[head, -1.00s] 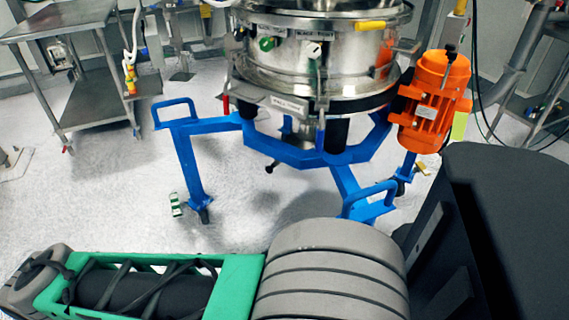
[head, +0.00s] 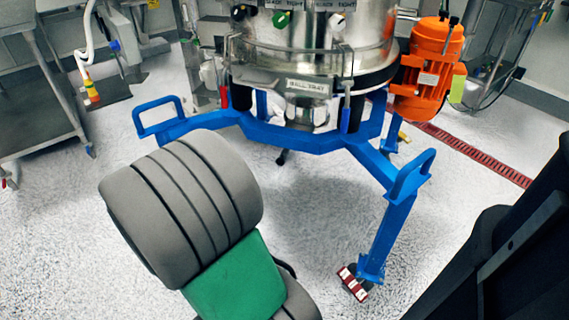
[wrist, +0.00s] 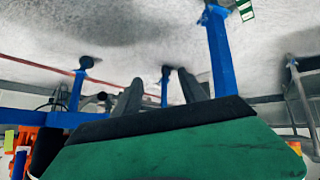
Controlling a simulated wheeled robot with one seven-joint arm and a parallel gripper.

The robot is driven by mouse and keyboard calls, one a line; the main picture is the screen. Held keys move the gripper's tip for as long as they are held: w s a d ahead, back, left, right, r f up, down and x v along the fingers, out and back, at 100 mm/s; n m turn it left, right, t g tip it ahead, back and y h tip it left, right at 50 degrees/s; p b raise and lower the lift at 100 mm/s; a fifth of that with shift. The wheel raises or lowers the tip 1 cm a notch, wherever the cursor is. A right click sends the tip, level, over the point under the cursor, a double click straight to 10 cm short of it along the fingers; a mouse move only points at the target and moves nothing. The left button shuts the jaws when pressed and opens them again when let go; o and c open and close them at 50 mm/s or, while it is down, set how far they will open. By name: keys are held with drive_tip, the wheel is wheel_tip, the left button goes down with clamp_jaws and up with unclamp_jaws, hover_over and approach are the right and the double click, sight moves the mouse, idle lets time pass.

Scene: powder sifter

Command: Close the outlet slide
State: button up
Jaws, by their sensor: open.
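Whether the slide is open or shut cannot be made out. My gripper (wrist: 160,82) shows only in the wrist view, with two dark fingers apart and nothing seen between them. The blue frame's legs (wrist: 222,55) stand beyond the fingers there, in an upside-down-looking view. My grey and green arm covers the frame's left front in the head view.
An orange motor (head: 428,70) hangs on the sifter's right side. A steel table (head: 35,100) stands at the left. The frame's raised blue handles (head: 412,175) jut out at its front corners. Pale floor (head: 85,240) is clear at the left front.

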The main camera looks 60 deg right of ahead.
sight(280, 163)
drive_tip(key=s+d+f+h+b, duration=0.1)
drive_tip(key=s+d+h, duration=0.2)
drive_tip(key=d, duration=0.3)
drive_tip(key=s+d+f+m+g+h+b, duration=0.1)
drive_tip(key=s+d+h, duration=0.2)
drive_tip(key=d, duration=0.4)
drive_tip(key=s+d+f+m+h+b, duration=0.1)
drive_tip(key=s+d+h+b, duration=0.1)
drive_tip(key=s+d, duration=0.3)
drive_tip(key=shift+s+d+f+g+h, duration=0.15)
drive_tip(key=shift+d+h, duration=0.15)
drive_tip(key=shift+d, duration=0.25)
drive_tip(key=shift+w+d+f+g+h, duration=0.15)
drive_tip(key=shift+d+h, duration=0.15)
drive_tip(key=shift+d, duration=0.2)
drive_tip(key=shift+s+d+r, duration=0.1)
drive_tip(key=shift+d, duration=0.2)
drive_tip(key=d, duration=0.7)
drive_tip(key=shift+w+d+r, duration=0.15)
drive_tip(key=shift+w, duration=0.25)
clamp_jaws()
